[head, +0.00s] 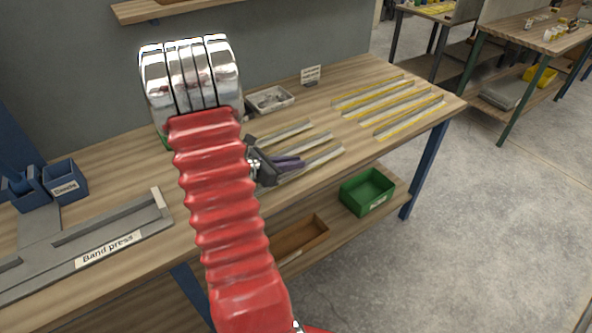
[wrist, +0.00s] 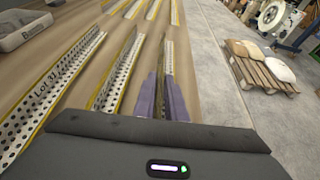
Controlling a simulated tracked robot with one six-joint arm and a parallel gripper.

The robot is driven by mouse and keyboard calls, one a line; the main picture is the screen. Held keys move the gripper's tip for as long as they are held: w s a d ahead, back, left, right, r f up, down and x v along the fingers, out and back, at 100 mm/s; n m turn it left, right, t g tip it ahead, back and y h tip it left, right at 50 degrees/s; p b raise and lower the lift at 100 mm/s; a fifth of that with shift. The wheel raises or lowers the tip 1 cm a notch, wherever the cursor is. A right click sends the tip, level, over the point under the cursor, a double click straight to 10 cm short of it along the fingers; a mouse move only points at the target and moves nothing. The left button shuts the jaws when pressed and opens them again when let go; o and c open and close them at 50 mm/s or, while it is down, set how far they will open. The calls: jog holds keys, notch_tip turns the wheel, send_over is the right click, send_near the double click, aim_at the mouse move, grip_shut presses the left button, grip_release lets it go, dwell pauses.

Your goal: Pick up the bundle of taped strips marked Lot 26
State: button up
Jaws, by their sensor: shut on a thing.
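Three perforated strip bundles lie side by side on the bench. In the wrist view, the left bundle (wrist: 52,82) has a label beginning "Lot"; its number is hard to read. The middle bundle (wrist: 115,82) shows no readable mark. The right bundle (wrist: 168,58), nearest the bench's front edge, runs between the purple fingers of my gripper (wrist: 164,98). My gripper is shut on this bundle, and no lot mark on it is visible. In the head view, my gripper (head: 292,163) is low over the bench at the front bundle (head: 325,154).
Several yellow-edged strips (head: 385,103) lie at the bench's right. A small tray (head: 270,99) and a sign (head: 311,74) stand behind. The band press (head: 105,243) is at left with a blue bin (head: 66,182). A green bin (head: 367,191) and a brown tray (head: 303,238) sit on the lower shelf.

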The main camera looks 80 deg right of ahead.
jog(key=shift+r, duration=0.1)
grip_shut()
notch_tip(320, 180, up, 10)
dwell(0.8)
dwell(0.5)
